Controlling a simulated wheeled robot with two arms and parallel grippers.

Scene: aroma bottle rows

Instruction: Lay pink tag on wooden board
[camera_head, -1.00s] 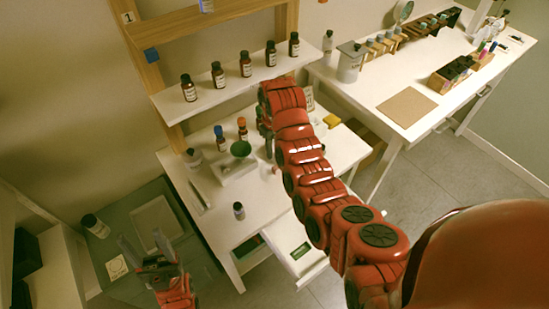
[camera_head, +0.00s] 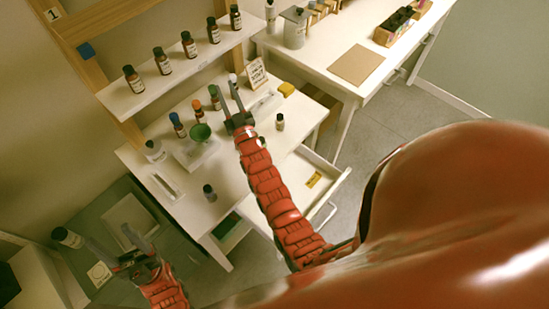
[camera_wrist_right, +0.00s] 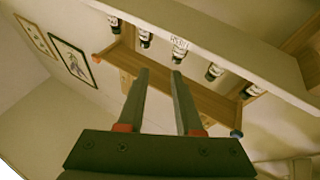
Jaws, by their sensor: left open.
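The wooden board (camera_head: 357,63) is a flat tan square lying on the white table at the upper right of the head view. I cannot make out a pink tag in either current view. My right gripper (camera_head: 226,86) is raised over the back of the white desk, near the small bottles, and apart from the board. Its fingers are spread with nothing between them, as the right wrist view (camera_wrist_right: 160,72) also shows. My left gripper (camera_head: 109,234) is open and empty at the lower left, over the grey-green surface.
A shelf (camera_head: 190,68) with a row of brown bottles hangs above the desk. An open drawer (camera_head: 318,193) juts out at the front right. The table around the board is largely clear.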

